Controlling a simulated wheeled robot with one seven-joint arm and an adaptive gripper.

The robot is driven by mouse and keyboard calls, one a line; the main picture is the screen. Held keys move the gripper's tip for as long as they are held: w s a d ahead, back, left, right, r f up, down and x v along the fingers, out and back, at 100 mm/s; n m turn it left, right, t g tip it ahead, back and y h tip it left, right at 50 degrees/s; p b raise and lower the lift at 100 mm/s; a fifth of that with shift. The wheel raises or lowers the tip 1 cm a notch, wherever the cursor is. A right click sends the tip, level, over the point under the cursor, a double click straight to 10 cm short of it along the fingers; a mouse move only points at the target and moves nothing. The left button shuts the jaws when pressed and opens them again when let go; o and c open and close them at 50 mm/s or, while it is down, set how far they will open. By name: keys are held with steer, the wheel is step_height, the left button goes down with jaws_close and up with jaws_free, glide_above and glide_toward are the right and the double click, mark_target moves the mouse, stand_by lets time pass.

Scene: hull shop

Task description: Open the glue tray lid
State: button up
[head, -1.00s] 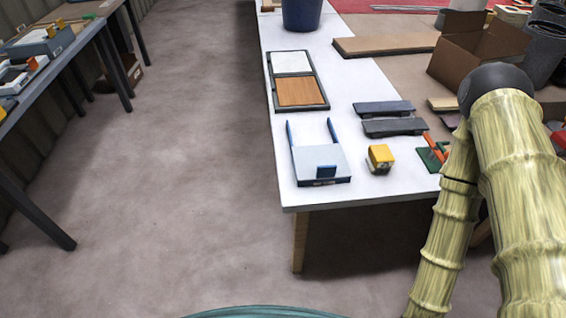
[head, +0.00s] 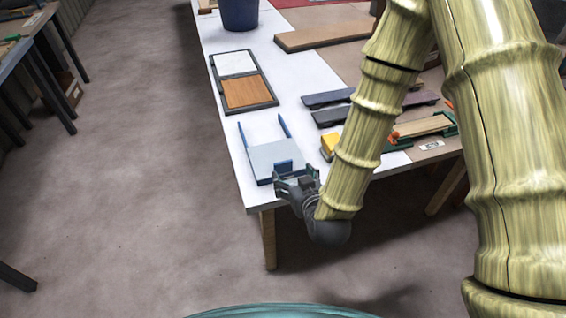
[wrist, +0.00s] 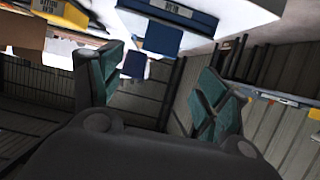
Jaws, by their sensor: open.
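The glue tray (head: 262,162) is a pale grey-blue flat unit with a small blue tab (head: 283,167) at its front and two blue arms (head: 284,126) sticking up at its back. It sits near the table's front left corner, its lid apparently lying flat. In the wrist view the tray's blue front edge (wrist: 200,17) carries a label, with the dark blue tab (wrist: 162,37) below it. My gripper (head: 297,181) is open and empty, just in front of the tray by the tab. Its green-padded fingers (wrist: 160,82) are spread; contact with the tab cannot be told.
A yellow block (head: 328,145) stands right of the tray, partly behind my arm. Dark grey pieces (head: 330,115) and a framed panel (head: 246,92) lie farther back. A blue bucket (head: 239,14) stands at the far end. The floor left of the white table (head: 215,58) is clear.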

mark_target(284, 164)
steer(key=p+x, duration=0.2)
steer(key=x, duration=0.8)
steer(key=shift+w+f, duration=0.2)
steer(key=shift+c, duration=0.2)
